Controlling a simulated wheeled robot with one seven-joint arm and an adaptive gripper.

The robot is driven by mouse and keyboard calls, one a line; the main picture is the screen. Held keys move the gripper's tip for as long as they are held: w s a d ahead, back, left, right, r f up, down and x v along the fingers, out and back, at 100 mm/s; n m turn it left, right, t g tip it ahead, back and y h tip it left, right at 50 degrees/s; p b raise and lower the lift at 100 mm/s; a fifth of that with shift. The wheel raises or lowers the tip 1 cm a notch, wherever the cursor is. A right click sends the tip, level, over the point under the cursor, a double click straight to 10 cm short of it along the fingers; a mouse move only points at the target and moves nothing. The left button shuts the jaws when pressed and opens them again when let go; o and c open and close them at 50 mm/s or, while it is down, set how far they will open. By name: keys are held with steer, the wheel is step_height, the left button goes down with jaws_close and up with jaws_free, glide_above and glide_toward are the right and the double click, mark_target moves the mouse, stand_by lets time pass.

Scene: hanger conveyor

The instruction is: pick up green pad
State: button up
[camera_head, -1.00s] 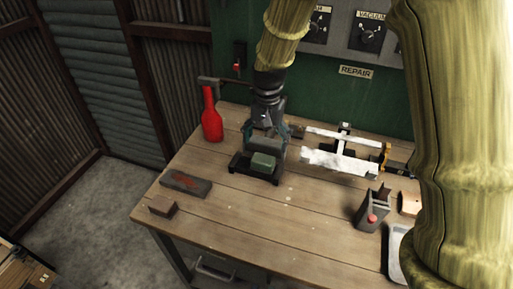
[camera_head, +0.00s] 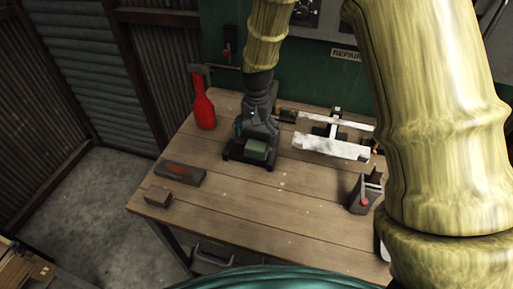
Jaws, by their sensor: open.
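A small green pad (camera_head: 256,150) rests in a low black tray (camera_head: 233,152) on the wooden workbench. My gripper (camera_head: 256,132) points down directly over the tray, its fingers close behind and around the pad. It is open. The far side of the pad and part of the fingers are hard to make out, and I cannot tell whether the fingers touch the pad.
A red bottle (camera_head: 204,109) stands left of the tray. A grey block with a red mark (camera_head: 180,173) and a small brown block (camera_head: 158,196) lie front left. A white metal fixture (camera_head: 330,147) and a dark holder (camera_head: 364,192) are to the right. The bench front (camera_head: 260,208) is clear.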

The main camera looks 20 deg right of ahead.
mark_target(256, 145)
steer(key=shift+s+f+p, duration=0.3)
steer(key=shift+f+p, duration=0.05)
steer(key=shift+p, duration=0.1)
steer(key=shift+a+f+p, duration=0.1)
steer(key=shift+f+p, duration=0.95)
steer(key=shift+f, duration=1.15)
steer(key=c, duration=1.2)
steer(key=shift+r, duration=0.15)
steer(key=shift+r+b, duration=0.55)
steer(key=shift+b, duration=0.1)
steer(key=shift+r+b, duration=0.55)
steer(key=shift+r, duration=0.3)
steer(key=s+a+b, duration=0.1)
steer(key=s, duration=0.4)
steer(key=s+a+r+b, duration=0.1)
steer(key=s+b, duration=0.1)
steer(key=s, duration=0.3)
steer(key=s+a+r+b, duration=0.1)
steer(key=s+b, duration=0.1)
steer(key=s, duration=0.3)
steer(key=shift+s+a, duration=0.35)
steer(key=shift+a, duration=0.05)
